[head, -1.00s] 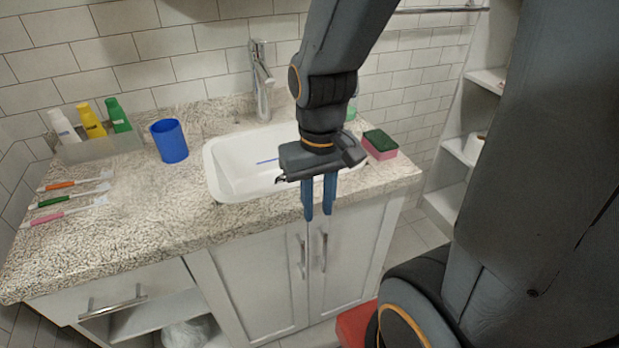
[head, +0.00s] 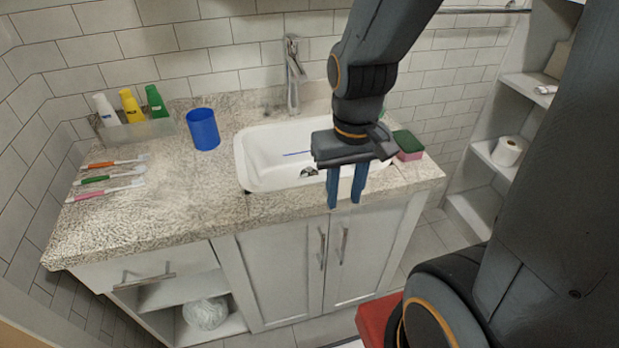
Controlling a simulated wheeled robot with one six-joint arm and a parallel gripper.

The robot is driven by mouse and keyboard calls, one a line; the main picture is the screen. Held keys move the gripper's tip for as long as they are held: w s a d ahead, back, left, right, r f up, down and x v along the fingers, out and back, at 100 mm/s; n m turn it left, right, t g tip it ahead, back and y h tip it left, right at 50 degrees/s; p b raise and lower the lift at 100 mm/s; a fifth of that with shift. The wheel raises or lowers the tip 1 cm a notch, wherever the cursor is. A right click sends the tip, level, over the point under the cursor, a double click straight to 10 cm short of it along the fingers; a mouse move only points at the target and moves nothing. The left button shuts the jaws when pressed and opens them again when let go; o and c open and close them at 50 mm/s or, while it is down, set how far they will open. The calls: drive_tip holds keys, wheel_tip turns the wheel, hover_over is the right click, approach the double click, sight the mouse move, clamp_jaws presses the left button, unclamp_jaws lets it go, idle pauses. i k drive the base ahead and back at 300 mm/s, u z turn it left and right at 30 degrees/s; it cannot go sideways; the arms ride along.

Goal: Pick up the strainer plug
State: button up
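A small round metallic piece (head: 309,172), which looks like the strainer plug or the drain, shows at the front of the white sink basin (head: 255,178). It is partly hidden behind my gripper, and I cannot tell whether it sits in the drain hole. My gripper (head: 345,204) points down in front of the sink's front right edge. Its two blue fingers are apart with nothing between them. It appears nearer to me than the metallic piece and is not touching it.
A thin blue strip (head: 297,154) lies in the sink. A faucet (head: 292,75) stands behind it. A blue cup (head: 203,129) and several toothbrushes (head: 110,179) are left, a sponge (head: 408,146) right. Shelves (head: 485,155) stand at far right. The counter's front left is clear.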

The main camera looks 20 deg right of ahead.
sight(308, 169)
drive_tip(key=u, duration=0.85)
drive_tip(key=k, duration=0.8)
drive_tip(key=z, duration=0.85)
drive_tip(key=i, duration=1)
